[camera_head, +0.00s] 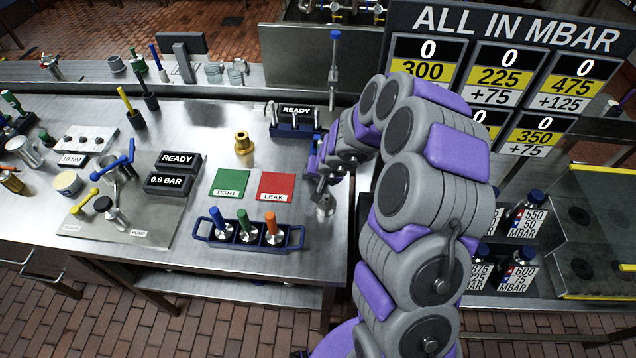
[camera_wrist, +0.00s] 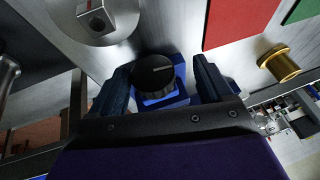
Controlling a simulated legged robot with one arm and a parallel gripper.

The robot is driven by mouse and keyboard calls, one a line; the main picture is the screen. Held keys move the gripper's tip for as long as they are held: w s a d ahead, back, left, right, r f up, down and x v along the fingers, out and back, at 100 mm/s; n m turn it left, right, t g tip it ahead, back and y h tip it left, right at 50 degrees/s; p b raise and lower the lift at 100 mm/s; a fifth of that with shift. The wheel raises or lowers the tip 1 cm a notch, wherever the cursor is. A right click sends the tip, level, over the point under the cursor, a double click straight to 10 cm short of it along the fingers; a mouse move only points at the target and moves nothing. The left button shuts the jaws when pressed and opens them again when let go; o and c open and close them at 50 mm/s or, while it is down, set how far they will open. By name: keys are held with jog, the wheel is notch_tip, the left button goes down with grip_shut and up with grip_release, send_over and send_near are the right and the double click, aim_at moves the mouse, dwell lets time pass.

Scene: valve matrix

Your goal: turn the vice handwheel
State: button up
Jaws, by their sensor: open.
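In the wrist view a round black handwheel (camera_wrist: 154,72) with a small pale mark sits on the blue vice (camera_wrist: 168,101). My gripper (camera_wrist: 160,68) is open, with one dark finger on each side of the handwheel. Whether either finger touches it I cannot tell. In the head view the blue vice (camera_head: 290,129) stands toward the back of the bench, beside a READY display. My arm reaches in from the right and hides the handwheel there.
A red LEAK card (camera_head: 277,187) and a green TIGHT card (camera_head: 232,183) lie near a brass fitting (camera_head: 243,146). A silver part (camera_head: 325,206) stands close to my arm; a blue rack (camera_head: 248,234) of colored-handled tools is in front. A pressure board (camera_head: 500,75) rises at the right.

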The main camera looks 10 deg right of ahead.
jog(key=shift+w+d+f, duration=0.15)
jog(key=shift+d+f, duration=0.2)
jog(key=shift+d, duration=0.15)
jog(key=shift+w+d+f, duration=0.15)
jog(key=shift+d+f, duration=0.15)
jog(key=shift+d, duration=0.2)
jog(key=shift+a+r, duration=0.1)
jog(key=shift+a, duration=0.5)
jog(key=shift+c, duration=0.4)
jog(key=shift+a, duration=0.4)
jog(key=c, duration=0.3)
jog(key=shift+d, duration=0.6)
jog(key=c, duration=0.4)
jog(key=shift+c, duration=1)
jog(key=shift+a, duration=0.2)
jog(key=shift+c, duration=0.4)
